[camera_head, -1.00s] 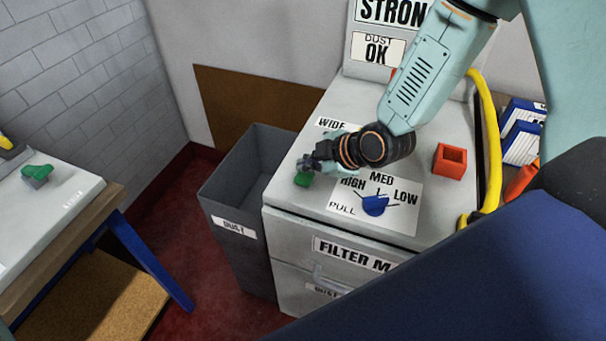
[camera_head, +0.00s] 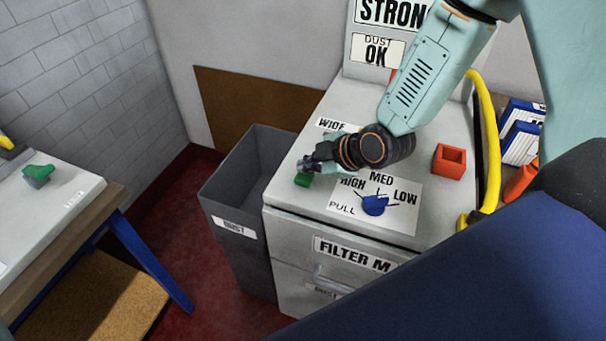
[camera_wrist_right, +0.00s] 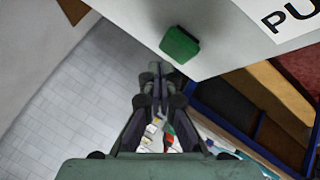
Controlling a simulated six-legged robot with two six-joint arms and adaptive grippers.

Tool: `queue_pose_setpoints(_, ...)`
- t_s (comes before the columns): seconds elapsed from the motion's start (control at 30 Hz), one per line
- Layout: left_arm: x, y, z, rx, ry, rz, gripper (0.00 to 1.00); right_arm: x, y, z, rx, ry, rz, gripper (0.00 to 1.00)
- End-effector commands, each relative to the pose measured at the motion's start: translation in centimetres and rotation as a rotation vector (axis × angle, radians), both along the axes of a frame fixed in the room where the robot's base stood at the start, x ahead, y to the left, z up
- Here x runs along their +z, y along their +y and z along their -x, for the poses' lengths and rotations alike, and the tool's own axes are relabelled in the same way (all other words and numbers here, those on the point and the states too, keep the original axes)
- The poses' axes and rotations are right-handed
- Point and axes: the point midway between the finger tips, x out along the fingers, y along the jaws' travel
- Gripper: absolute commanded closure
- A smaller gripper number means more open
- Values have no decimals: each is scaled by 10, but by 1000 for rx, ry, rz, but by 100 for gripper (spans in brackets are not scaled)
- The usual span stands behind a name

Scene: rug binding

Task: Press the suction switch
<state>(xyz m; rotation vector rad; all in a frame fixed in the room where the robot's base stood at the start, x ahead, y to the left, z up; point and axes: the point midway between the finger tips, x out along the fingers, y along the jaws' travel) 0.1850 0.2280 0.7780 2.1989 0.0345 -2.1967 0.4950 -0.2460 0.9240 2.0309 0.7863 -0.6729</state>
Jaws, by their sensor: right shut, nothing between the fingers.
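A green switch (camera_head: 302,180), likely the suction switch, sits at the left edge of the grey cabinet top (camera_head: 300,215). My right gripper (camera_head: 304,163) is shut and empty, with its fingertips just over and behind the switch in the head view, partly covering it. In the right wrist view the green switch (camera_wrist_right: 180,45) shows as a block on the pale surface. The shut fingertips (camera_wrist_right: 154,72) are close to it there, with a visible gap in the picture; I cannot tell whether they touch. My left gripper is not in view.
A blue knob (camera_head: 375,205) points among HIGH, MED and LOW. A grey dust bin (camera_head: 235,190) stands left of the cabinet. Another green switch (camera_head: 39,171) sits on the left table.

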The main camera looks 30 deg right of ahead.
Motion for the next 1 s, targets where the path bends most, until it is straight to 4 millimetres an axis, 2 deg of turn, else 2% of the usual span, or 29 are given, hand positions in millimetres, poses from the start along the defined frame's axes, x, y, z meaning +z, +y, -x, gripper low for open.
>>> queue_pose_setpoints(0.2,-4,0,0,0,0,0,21,-8,0,-1,1,0,1,100)
queue_pose_setpoints(1.0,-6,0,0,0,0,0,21,-13,0,0,1,1,0,100)
